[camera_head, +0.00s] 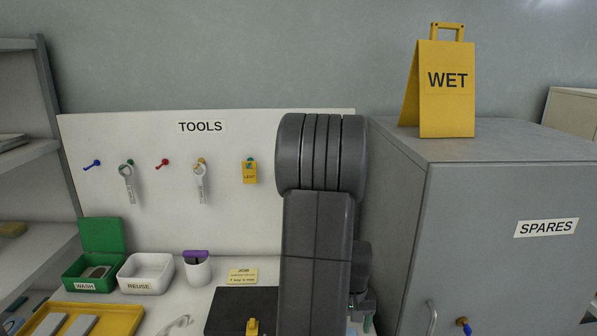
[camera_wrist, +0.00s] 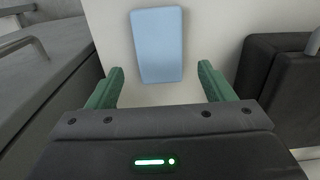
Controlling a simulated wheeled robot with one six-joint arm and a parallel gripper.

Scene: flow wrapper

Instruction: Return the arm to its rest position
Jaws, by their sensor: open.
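My arm (camera_head: 318,215) rises in the middle of the head view and hides part of the bench and tool board. In the wrist view my gripper (camera_wrist: 160,92) is open, with its two green fingers wide apart and nothing between them. A light blue flat block (camera_wrist: 158,45) lies ahead of the fingertips on a pale surface, apart from both fingers. In the head view the gripper is mostly hidden behind the arm.
A grey SPARES cabinet (camera_head: 500,240) stands close to the arm's right, with a yellow WET sign (camera_head: 447,90) on top. The TOOLS board (camera_head: 225,150) is behind. A green WASH box (camera_head: 100,250), white REUSE bin (camera_head: 146,273) and yellow tray (camera_head: 118,314) are at left.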

